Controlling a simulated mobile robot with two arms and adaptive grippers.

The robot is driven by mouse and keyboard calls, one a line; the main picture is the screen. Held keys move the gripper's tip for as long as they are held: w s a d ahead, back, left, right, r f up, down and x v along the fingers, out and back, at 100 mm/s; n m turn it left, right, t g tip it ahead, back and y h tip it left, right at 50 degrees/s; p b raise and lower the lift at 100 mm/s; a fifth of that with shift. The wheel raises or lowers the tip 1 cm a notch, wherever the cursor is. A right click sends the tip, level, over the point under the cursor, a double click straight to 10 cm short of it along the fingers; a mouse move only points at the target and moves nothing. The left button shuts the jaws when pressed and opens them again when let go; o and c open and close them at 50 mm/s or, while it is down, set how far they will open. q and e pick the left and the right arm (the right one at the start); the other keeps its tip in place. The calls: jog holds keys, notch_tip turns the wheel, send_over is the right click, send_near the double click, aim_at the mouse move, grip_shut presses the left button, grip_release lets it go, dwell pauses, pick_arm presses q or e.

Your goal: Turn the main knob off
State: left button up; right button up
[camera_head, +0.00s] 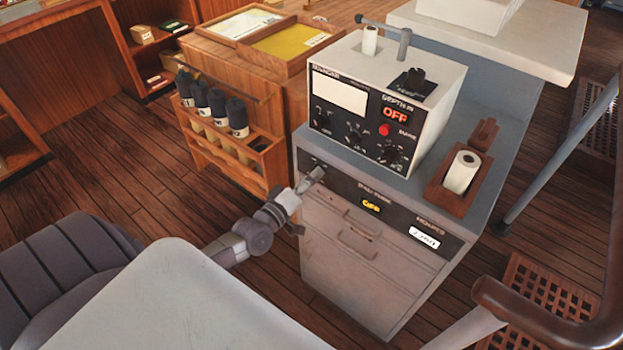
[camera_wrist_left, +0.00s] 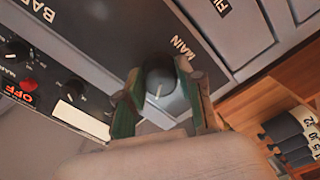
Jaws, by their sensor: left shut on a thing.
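The main knob (camera_wrist_left: 160,79) is a dark round knob with a white pointer line, beside the word MAIN on a dark panel in the left wrist view. The two fingers of my left gripper (camera_wrist_left: 160,97) stand on either side of it, shut on it. In the head view my left gripper (camera_head: 313,177) reaches the left end of the cabinet's dark front strip (camera_head: 340,187) and hides the knob there. An amber lit label (camera_head: 371,206), hard to read, shows on that strip. My right gripper is in neither view.
A white instrument box (camera_head: 430,75) with several knobs and a red OFF display (camera_head: 395,114) stands on the cabinet. A wooden holder with a white roll (camera_head: 462,172) is to its right. A wooden rack (camera_head: 262,150) with dark-capped rolls stands left of the cabinet. A brown rail (camera_head: 560,335) crosses the lower right.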

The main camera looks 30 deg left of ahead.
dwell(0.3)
pick_arm(q)
jog(key=o, duration=1.2)
jog(key=shift+c, duration=0.2)
jog(key=s+a, duration=0.1)
jog(key=s, duration=1.1)
jog(key=s+f+m+g, duration=0.2)
jog(key=s+f+g, duration=0.15)
jog(key=f, duration=0.65)
jog(key=s+f+m+g+y, duration=0.15)
jog(key=s+f, duration=0.25)
jog(key=f, duration=0.6)
jog(key=s+f+m+g, duration=0.3)
jog(key=f, duration=0.7)
jog(key=s+d+f+m+g, duration=0.3)
jog(key=s+f, duration=0.4)
jog(key=s, duration=0.3)
jog(key=s+d+f+m+g, duration=0.4)
jog(key=s+d+f+g, duration=0.2)
jog(key=s, duration=0.5)
notch_tip(320, 180, down, 2)
jog(key=shift+s+d, duration=0.3)
jog(key=shift+d, duration=0.05)
